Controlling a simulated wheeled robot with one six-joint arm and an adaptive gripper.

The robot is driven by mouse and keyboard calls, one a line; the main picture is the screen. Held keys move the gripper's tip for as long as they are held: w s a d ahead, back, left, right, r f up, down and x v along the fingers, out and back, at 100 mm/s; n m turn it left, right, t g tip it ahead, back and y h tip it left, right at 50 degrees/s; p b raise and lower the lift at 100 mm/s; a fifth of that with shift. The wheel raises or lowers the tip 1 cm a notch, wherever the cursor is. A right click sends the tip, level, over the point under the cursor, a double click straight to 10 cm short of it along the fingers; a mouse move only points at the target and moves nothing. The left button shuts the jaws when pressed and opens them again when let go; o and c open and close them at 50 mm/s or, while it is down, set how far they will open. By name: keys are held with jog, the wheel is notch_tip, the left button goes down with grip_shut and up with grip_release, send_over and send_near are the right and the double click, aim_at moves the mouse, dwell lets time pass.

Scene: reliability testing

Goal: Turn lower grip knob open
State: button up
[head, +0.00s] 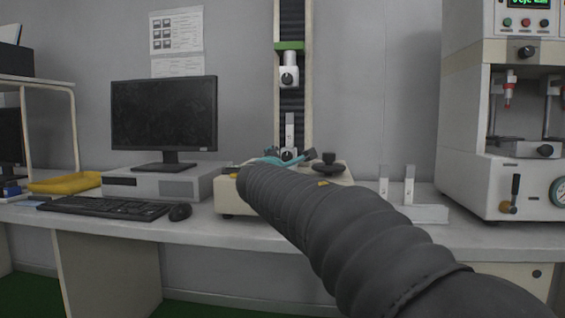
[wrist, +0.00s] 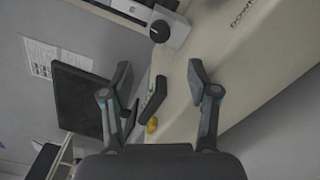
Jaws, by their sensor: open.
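The lower grip (head: 290,133) stands on the base of a tall test frame in the middle of the head view. Its round black knob (head: 288,155) shows just above my arm and is partly covered by teal parts of my gripper. In the wrist view the lower grip knob (wrist: 160,31) is a black disc on a pale block at the top. My gripper (wrist: 160,76) is open and empty, its fingers spread apart. The knob lies beyond the fingertips, apart from them. In the head view my arm hides most of the gripper.
The upper grip (head: 289,76) hangs on the column above. A dark handwheel (head: 328,162) sits on the frame's base, right of the lower grip. A monitor (head: 164,114) stands left, and a white press (head: 502,120) right. A white bracket (head: 410,205) is between.

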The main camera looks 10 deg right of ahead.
jog(key=shift+v, duration=1.15)
